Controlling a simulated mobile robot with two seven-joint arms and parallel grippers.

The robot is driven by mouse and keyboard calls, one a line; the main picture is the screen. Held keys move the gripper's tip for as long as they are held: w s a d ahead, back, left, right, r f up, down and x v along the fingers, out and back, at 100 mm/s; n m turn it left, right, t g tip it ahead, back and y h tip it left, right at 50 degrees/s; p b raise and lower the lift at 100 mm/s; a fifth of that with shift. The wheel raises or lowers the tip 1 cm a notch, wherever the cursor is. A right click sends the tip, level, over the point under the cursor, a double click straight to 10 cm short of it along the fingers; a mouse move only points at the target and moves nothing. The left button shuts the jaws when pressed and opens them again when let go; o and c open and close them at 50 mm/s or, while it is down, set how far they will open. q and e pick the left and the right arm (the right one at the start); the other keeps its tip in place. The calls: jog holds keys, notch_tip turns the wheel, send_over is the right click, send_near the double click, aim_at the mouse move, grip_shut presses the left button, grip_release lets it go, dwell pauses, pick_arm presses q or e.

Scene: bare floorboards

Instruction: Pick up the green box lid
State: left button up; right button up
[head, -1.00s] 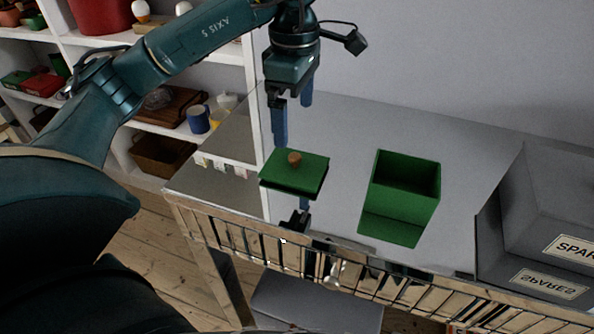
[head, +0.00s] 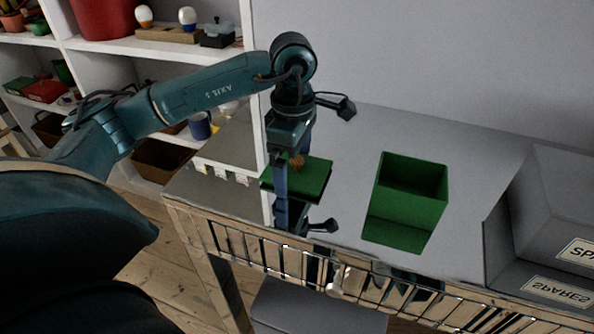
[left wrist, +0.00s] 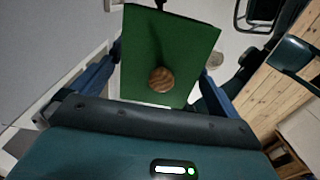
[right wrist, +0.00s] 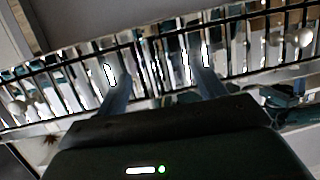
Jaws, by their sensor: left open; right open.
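The green box lid (head: 316,178), a flat square with a round wooden knob (head: 297,161), lies near the left end of the shiny table. My left gripper (head: 281,178) points down over it, open, and partly hides it. In the left wrist view the lid (left wrist: 140,50) and its knob (left wrist: 161,79) sit between the spread fingers (left wrist: 152,82); I cannot tell if they touch it. The open green box (head: 411,185) stands to the right of the lid. My right gripper (right wrist: 163,88) is open and empty in front of a slatted rail.
A slatted rail (head: 330,279) runs along the table's front edge. Shelves (head: 160,55) with pots and cups are at the left. A wall is behind the table. The surface between box and wall is clear.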

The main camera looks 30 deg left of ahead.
pick_arm(q)
jog(key=shift+c, duration=0.2)
jog(key=c, duration=0.8)
jog(key=shift+r, duration=0.15)
